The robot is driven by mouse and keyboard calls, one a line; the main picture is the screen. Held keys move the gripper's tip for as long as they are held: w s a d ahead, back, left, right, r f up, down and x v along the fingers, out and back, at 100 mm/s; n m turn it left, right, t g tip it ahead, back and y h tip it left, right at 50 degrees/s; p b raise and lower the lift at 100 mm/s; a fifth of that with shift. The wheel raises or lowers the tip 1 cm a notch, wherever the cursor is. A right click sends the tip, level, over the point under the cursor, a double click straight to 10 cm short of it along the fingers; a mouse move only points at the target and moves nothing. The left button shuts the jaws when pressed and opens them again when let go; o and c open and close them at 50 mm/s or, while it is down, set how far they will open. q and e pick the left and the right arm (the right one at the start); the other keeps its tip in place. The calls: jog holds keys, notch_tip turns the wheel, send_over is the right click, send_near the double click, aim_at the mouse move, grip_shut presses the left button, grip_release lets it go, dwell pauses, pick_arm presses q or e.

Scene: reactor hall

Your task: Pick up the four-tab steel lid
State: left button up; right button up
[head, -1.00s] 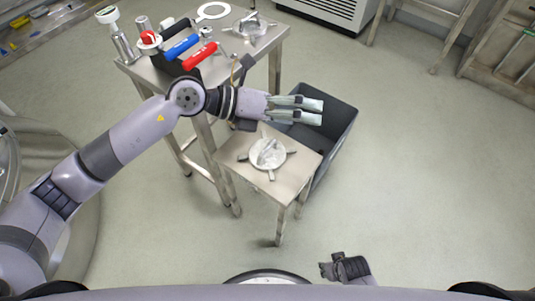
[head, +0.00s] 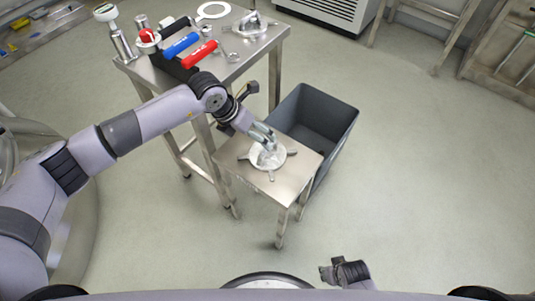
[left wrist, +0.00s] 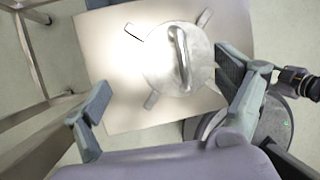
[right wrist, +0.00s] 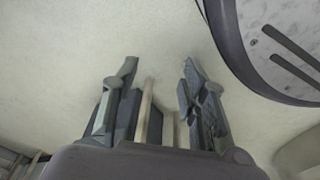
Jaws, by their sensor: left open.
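The steel lid (head: 265,159) is a round disc with tabs around its rim and a raised bar handle. It lies flat on a small steel table (head: 290,180). In the left wrist view the lid (left wrist: 160,68) is ahead, its handle standing nearer the right finger. My left gripper (head: 269,139) is over the lid's far side, pointing down at it, and hides part of it. In the left wrist view my left gripper (left wrist: 163,85) is open and empty, fingers wide apart. My right gripper (head: 327,271) is low at the front; its wrist view shows its fingers (right wrist: 155,85) apart and empty.
A dark grey bin (head: 340,125) stands right behind the small table. A taller steel table (head: 240,68) behind holds another handled lid-like part (head: 252,24), a white ring (head: 213,10), and red (head: 200,54) and blue (head: 181,46) handled items. Floor at right is clear.

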aim_at(261, 150)
pick_arm(q)
jog(key=x, duration=0.2)
jog(key=s+x, duration=0.1)
jog(key=x, duration=0.2)
jog(key=shift+d+f+b, duration=0.15)
jog(key=shift+f+b, duration=0.15)
jog(key=shift+f, duration=0.1)
jog(key=shift+w+f, duration=0.1)
jog(key=shift+f, duration=0.15)
pick_arm(e)
jog(key=shift+w+a+r, duration=0.1)
jog(key=shift+w+r, duration=0.2)
jog(key=shift+r, duration=0.25)
jog(key=shift+w+r, duration=0.3)
jog(key=shift+r, duration=0.2)
pick_arm(q)
jog(key=shift+c, duration=0.2)
jog(key=c, duration=1.9)
jog(key=shift+d+r, duration=0.1)
jog(key=shift+c, duration=0.3)
